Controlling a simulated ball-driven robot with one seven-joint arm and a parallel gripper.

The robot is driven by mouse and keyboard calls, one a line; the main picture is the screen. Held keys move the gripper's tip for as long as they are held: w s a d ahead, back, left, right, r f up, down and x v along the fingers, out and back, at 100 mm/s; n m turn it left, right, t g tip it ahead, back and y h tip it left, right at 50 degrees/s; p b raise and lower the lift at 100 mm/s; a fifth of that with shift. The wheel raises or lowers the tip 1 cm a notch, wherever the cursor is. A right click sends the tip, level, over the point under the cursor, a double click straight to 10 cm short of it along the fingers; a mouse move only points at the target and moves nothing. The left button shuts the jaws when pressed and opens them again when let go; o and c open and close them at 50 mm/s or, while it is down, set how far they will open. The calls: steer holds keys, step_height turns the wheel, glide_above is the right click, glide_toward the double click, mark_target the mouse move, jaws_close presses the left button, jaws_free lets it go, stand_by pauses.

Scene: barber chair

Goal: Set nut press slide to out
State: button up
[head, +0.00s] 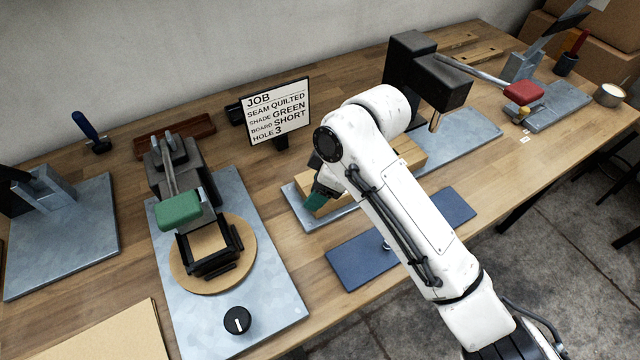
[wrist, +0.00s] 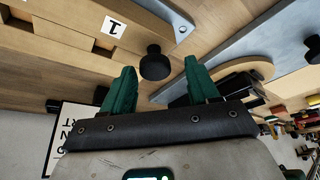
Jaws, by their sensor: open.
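My gripper (head: 316,198) is open over the middle machine, its green fingers pointing down beside a wooden block. In the wrist view the two fingers of my gripper (wrist: 160,82) stand apart with nothing clasped. A black round knob (wrist: 154,63) shows between and just beyond the fingertips, at the end of a wooden piece (wrist: 75,22) with a tag marked 1. The frames do not show contact with the knob. The middle machine has a black head (head: 430,80) and a grey base plate (head: 470,130). My arm hides part of it. No label marks the nut press slide.
A green-handled press (head: 180,212) stands left, with a black dial (head: 237,320) in front. The job sign (head: 275,110) stands behind my gripper. A blue mat (head: 350,262) lies in front. A red-handled press (head: 522,93) stands right. Bare tabletop shows left of the middle machine.

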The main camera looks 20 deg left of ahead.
steer(key=v, duration=1)
steer(key=shift+r, duration=0.4)
steer(key=shift+d, duration=0.1)
steer(key=d+f+m+t, duration=0.1)
steer(key=d+f+m, duration=0.1)
steer(key=d+f, duration=0.1)
steer(key=s+d+f+m+t+y, duration=0.1)
steer(key=d+f+m, duration=0.2)
steer(key=d+f+m+t+y, duration=0.1)
steer(key=d+f+m, duration=0.2)
steer(key=shift+s+d+f, duration=0.15)
steer(key=shift+s+d, duration=0.1)
steer(key=shift+s, duration=0.15)
steer(key=s+d+f+m+t+h, duration=0.1)
steer(key=s+d+f+m+h, duration=0.2)
steer(key=s+d, duration=0.45)
steer(key=s+d+f+m+t+h, duration=0.1)
steer(key=s+d+f+m, duration=0.35)
steer(key=d, duration=0.65)
steer(key=s+d+f+m+t+h, duration=0.1)
steer(key=s+d+f+m+h, duration=0.3)
steer(key=d, duration=0.6)
steer(key=s+f+g+y, duration=0.1)
steer(key=s+f+g, duration=0.3)
steer(key=s, duration=0.7)
steer(key=shift+d+f, duration=0.35)
steer(key=shift+d, duration=0.1)
